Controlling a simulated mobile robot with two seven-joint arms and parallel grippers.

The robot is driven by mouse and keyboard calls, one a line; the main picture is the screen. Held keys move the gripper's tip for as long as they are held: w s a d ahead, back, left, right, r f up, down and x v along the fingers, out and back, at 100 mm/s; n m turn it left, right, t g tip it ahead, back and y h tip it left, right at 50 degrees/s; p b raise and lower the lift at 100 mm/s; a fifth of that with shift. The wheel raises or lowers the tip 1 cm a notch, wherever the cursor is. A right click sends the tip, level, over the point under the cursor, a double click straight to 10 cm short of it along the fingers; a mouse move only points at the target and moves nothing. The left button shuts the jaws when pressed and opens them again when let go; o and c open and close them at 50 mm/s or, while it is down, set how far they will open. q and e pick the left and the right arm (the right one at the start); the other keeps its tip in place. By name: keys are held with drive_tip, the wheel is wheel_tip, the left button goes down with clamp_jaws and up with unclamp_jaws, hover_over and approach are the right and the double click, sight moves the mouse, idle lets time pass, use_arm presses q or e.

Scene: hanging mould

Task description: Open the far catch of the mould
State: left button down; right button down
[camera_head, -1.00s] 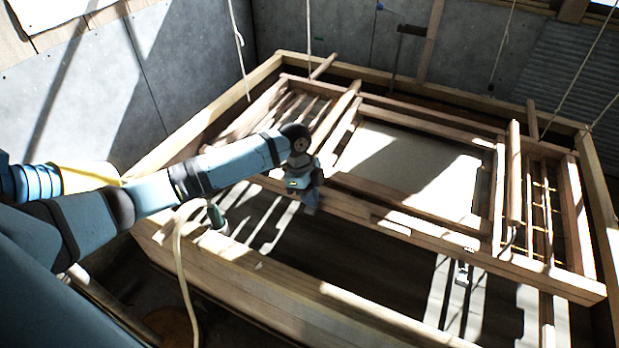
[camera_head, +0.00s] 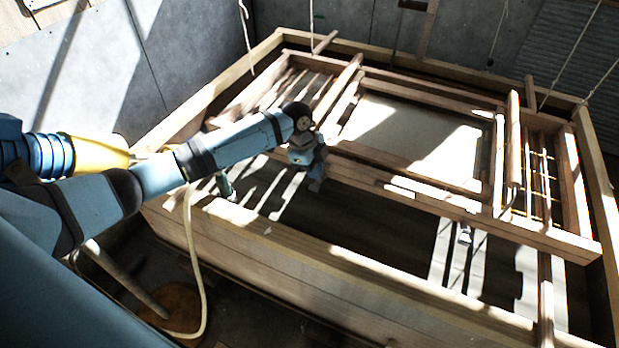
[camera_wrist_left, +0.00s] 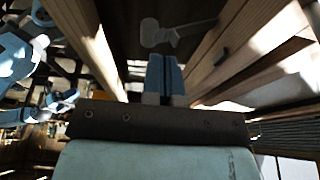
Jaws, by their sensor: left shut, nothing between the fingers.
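The mould is a wooden frame (camera_head: 420,200) with a pale sheet (camera_head: 425,145), hung on ropes over a large wooden vat (camera_head: 275,247). My left gripper (camera_head: 316,184) is shut and empty, pointing down beside the frame's near long beam; I cannot tell whether it touches. In the left wrist view its two blue fingers (camera_wrist_left: 165,75) are together between wooden beams. A grey lever-like shape (camera_wrist_left: 178,36) shows beyond the fingertips. I cannot tell which part is the far catch. My right gripper is out of view.
Ropes (camera_head: 246,40) hang at the back and right. A pale hose (camera_head: 190,255) curves down outside the vat's left front. Grey walls (camera_head: 195,50) stand behind. Open dark space lies between the near beam and the vat's front wall.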

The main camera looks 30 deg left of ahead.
sight(314, 187)
use_arm(q)
drive_tip(key=shift+s+f+t+p, duration=0.3)
drive_tip(key=shift+s+t, duration=0.3)
drive_tip(key=shift+s, duration=0.15)
drive_tip(key=shift+s+f+t, duration=0.2)
drive_tip(key=shift+s+t, duration=0.1)
drive_tip(key=shift+t, duration=0.1)
drive_tip(key=shift+f+p, duration=0.3)
drive_tip(key=shift+f, duration=0.5)
drive_tip(key=shift+d, duration=0.1)
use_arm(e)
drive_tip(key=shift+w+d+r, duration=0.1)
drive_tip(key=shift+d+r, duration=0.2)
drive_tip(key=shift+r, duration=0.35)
use_arm(q)
drive_tip(key=shift+s, duration=0.1)
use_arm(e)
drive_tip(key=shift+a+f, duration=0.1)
